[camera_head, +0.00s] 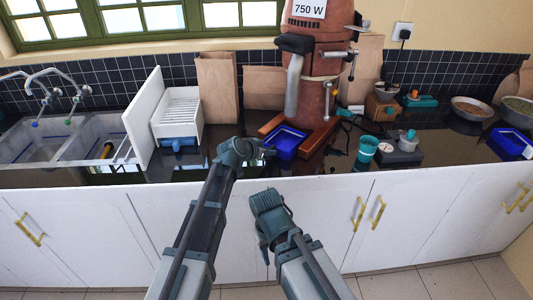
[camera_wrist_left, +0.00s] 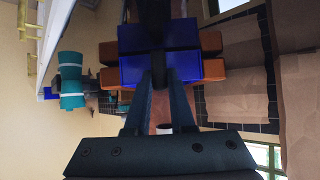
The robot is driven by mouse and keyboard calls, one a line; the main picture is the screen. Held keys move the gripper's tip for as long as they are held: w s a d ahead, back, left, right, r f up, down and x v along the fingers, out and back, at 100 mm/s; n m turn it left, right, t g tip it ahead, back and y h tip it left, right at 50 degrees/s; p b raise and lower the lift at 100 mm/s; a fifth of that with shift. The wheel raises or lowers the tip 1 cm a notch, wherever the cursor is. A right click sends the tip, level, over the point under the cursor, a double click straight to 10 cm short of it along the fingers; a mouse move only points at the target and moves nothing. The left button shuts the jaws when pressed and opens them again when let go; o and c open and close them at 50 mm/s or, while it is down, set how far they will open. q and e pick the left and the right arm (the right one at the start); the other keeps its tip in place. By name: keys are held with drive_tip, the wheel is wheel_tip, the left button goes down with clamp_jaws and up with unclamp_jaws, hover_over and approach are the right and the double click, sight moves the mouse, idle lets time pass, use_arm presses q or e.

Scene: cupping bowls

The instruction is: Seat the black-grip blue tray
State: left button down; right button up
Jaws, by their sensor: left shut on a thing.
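The blue tray (camera_head: 287,142) is between the brown wooden base blocks (camera_head: 318,137) of the red-brown roaster (camera_head: 318,60). My left gripper (camera_head: 268,150) reaches it from the left and is shut on its dark grip. In the left wrist view the fingers (camera_wrist_left: 160,78) close on the dark grip in front of the blue tray wall (camera_wrist_left: 133,72), with orange-brown blocks on both sides. Whether the tray is fully seated cannot be told. My right gripper (camera_head: 267,206) hangs in front of the cabinets, away from the tray; its fingertips are not clear.
A white slotted box (camera_head: 180,112) with a blue drawer and paper bags (camera_head: 217,85) stand left of the roaster. A teal cup (camera_head: 367,149) and a grey scale (camera_head: 400,153) stand to the right. Another blue tray (camera_head: 508,145) lies at far right.

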use_arm(q)
drive_tip(key=shift+w+d, duration=0.7)
drive_tip(key=shift+w, duration=0.15)
drive_tip(key=c, duration=0.7)
unclamp_jaws()
drive_tip(key=p+v, duration=0.7)
drive_tip(key=v, duration=0.7)
drive_tip(key=shift+p, duration=0.35)
